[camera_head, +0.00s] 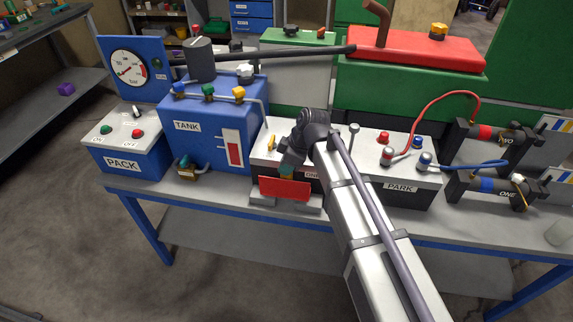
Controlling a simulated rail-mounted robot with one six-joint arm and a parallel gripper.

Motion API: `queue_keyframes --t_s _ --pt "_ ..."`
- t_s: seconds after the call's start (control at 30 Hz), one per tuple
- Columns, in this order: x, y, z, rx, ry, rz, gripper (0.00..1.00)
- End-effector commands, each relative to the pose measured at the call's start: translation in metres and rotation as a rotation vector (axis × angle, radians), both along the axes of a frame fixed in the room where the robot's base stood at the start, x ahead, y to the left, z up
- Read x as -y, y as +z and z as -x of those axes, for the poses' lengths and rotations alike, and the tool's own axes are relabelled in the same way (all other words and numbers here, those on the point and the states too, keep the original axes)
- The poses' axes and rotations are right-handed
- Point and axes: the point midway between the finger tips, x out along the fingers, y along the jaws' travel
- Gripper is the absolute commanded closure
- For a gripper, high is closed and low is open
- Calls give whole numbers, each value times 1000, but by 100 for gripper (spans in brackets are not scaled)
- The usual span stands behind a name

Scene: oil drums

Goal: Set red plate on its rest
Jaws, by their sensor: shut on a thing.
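The red plate (284,190) hangs upright, broad face forward, in front of a black-and-white box (263,150) whose label is partly covered. My gripper (287,173) comes down from above and is shut on the plate's top edge. Low grey blocks (311,205) show just below the plate's lower edge on the bench; they look like its rest. I cannot tell whether the plate touches them. My arm hides part of the box behind.
The blue TANK (187,140) and PACK box (122,160) stand left on the bench (210,196). A dark lever (290,52) crosses behind. The bench's front strip is mostly clear.

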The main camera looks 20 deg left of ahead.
Motion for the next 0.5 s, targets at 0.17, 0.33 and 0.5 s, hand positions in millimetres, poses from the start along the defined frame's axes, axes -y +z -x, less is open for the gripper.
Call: queue_keyframes --t_s 0.17,0.33,0.5 --pt "0 0 0 0 0 0 100" --pt "0 -2 0 0 0 0 100" --pt "0 -8 0 0 0 0 100"
